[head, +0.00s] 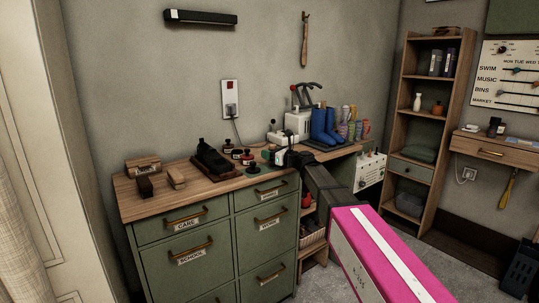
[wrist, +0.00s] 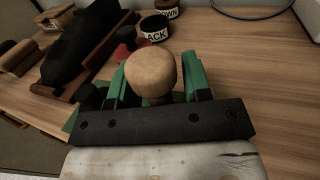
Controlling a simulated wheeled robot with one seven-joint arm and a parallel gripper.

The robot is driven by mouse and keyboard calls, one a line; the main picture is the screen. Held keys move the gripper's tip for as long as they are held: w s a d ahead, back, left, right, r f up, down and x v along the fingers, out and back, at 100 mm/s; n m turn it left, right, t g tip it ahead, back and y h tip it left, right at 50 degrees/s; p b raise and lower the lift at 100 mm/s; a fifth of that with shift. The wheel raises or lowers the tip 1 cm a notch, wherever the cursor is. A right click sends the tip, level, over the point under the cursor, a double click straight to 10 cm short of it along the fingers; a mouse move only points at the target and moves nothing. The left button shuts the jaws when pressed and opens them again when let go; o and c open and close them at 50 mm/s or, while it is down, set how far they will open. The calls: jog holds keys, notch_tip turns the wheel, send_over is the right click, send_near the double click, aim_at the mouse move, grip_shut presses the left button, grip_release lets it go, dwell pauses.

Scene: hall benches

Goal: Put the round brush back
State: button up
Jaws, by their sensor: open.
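A round pale-wood knob (wrist: 150,74), which looks like the handle of the round brush, stands between the green fingers of my gripper (wrist: 157,82). The jaws are open, with a finger on each side of the knob; I cannot tell if either touches it. The knob's lower part and any bristles are hidden behind the gripper's dark bar. In the head view my gripper (head: 273,156) is low over the cabinet top (head: 205,196), right of the small tins, and the brush cannot be made out there.
A black shoe (wrist: 82,42) on a reddish-brown stand is left of my gripper. Tins marked BLACK (wrist: 155,28) and BROWN (wrist: 168,8) stand behind it. Wooden brushes (head: 175,177) lie at the left end. Blue boots (head: 325,126) stand at the right. Bare wood shows right of my gripper.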

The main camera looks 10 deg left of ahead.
jog(key=v, duration=1.2)
jog(key=s+d+f+n+g+h, duration=0.1)
jog(key=s+d+f+n+h, duration=0.3)
jog(key=f, duration=0.4)
jog(key=s+d+f+n+g+h, duration=0.1)
jog(key=d+f+n, duration=0.3)
jog(key=d+f, duration=0.25)
jog(key=s+d+f+n+g+h, duration=0.1)
jog(key=s+d+f+n+h, duration=0.25)
jog(key=f, duration=0.45)
jog(key=s+d+f+n+g+h, duration=0.2)
jog(key=s+d+f+n+h, duration=0.2)
jog(key=d, duration=0.6)
jog(key=s+d+f+n+g+h, duration=0.2)
jog(key=s+d+f+n+h, duration=0.2)
jog(key=s+d+f+n, duration=0.3)
jog(key=s+d+f, duration=0.1)
jog(key=d+f, duration=0.1)
jog(key=d, duration=0.1)
jog(key=shift+f, duration=0.25)
